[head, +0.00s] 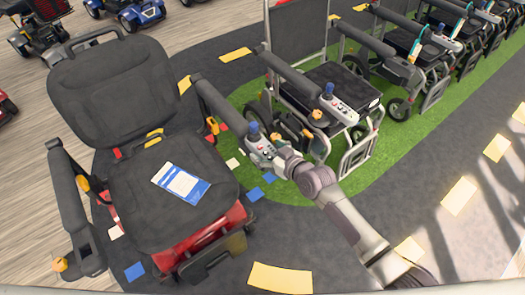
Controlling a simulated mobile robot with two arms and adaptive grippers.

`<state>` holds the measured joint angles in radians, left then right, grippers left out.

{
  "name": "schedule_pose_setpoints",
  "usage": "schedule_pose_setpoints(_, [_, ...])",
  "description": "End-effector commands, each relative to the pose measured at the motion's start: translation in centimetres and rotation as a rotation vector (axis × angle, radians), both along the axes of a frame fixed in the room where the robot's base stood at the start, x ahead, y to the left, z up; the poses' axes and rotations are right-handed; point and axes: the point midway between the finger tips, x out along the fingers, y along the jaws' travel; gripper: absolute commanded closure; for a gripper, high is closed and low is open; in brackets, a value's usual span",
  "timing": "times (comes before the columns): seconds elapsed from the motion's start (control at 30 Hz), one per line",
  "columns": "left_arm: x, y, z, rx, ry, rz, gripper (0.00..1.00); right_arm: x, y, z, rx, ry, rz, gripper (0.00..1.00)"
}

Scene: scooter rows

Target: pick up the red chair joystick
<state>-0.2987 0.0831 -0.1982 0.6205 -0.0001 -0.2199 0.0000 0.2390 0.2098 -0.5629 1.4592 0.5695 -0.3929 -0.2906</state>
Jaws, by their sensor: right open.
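The red chair (135,85), a dark padded seat on a red base, stands at the left in the head view. Its joystick (253,128) has a blue knob and sits on a pale control box (262,149) at the front end of the armrest on the picture's right. My right gripper (277,157) is open, just right of and below the joystick at the control box. Whether it touches the box I cannot tell. My left gripper is not in view.
A black wheelchair with its own blue-knobbed joystick (327,90) stands close by on the green patch (385,150). More wheelchairs line up behind it. A blue-and-white card (181,184) lies on the red chair's seat. Dark floor is open at the lower right.

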Motion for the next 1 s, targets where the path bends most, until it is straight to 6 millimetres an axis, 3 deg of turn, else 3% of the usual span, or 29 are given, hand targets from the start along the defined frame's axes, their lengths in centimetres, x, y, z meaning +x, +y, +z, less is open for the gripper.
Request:
schedule_pose_setpoints(0.33, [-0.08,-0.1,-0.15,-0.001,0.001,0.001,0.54,0.77,0.53,-0.42,0.0,0.001,0.0,0.12])
schedule_pose_setpoints(0.83, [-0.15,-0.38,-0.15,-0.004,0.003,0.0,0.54,0.74,0.5,-0.41,0.0,0.001,0.0,0.96])
schedule_pose_setpoints(0.87, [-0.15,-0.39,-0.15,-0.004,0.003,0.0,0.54,0.74,0.5,-0.41,0.0,0.001,0.0,1.0])
schedule_pose_setpoints(1.0, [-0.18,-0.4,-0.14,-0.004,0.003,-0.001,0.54,0.85,0.55,-0.12,0.003,-0.005,-0.001,1.0])
